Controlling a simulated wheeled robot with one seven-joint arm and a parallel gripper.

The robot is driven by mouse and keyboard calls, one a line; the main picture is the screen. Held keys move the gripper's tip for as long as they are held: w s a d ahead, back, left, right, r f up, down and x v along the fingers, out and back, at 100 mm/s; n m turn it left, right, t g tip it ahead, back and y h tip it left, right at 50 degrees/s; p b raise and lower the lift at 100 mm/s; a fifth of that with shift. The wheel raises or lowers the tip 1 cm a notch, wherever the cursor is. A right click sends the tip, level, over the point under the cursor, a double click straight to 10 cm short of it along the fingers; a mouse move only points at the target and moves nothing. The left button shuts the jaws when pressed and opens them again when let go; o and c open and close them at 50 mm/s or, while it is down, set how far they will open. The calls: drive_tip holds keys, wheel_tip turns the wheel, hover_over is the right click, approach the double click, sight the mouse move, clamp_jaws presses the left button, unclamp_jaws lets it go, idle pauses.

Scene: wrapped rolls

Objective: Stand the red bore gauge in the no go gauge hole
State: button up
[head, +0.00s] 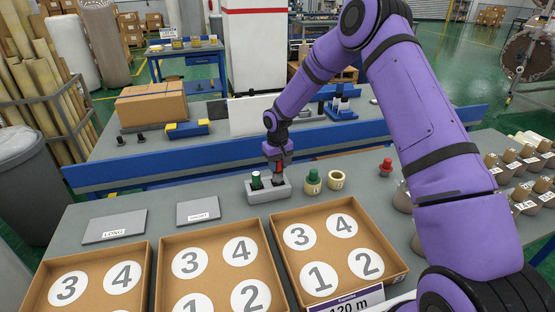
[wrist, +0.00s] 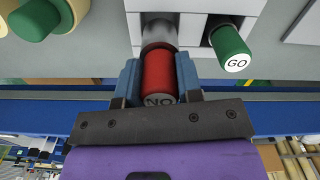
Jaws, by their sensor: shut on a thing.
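My gripper (head: 278,158) is shut on the red bore gauge (wrist: 158,72), with one blue finger on each side of its red handle. The gauge's end reads "NO" and its silver shank (wrist: 158,32) points at the grey gauge block (head: 270,194). In the head view the gauge is upright over the block's right hole. How deep the shank sits in that hole is hidden. The green GO gauge (wrist: 231,47) stands in the block's left hole in the head view, just beside the red gauge (head: 279,168).
A green-topped piece in a cream ring (head: 313,182), an empty-looking cream ring (head: 336,181) and another red-topped piece (head: 385,168) stand right of the block. Numbered trays (head: 262,228) lie in front. Grey plates (head: 198,210) lie left. A blue rail (head: 180,161) runs behind.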

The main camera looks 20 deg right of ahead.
sight(278, 174)
drive_tip(key=shift+f, duration=1.95)
drive_tip(key=shift+f, duration=0.4)
drive_tip(key=o, duration=1.1)
wheel_tip(278, 174, up, 11)
drive_tip(key=shift+f, duration=0.1)
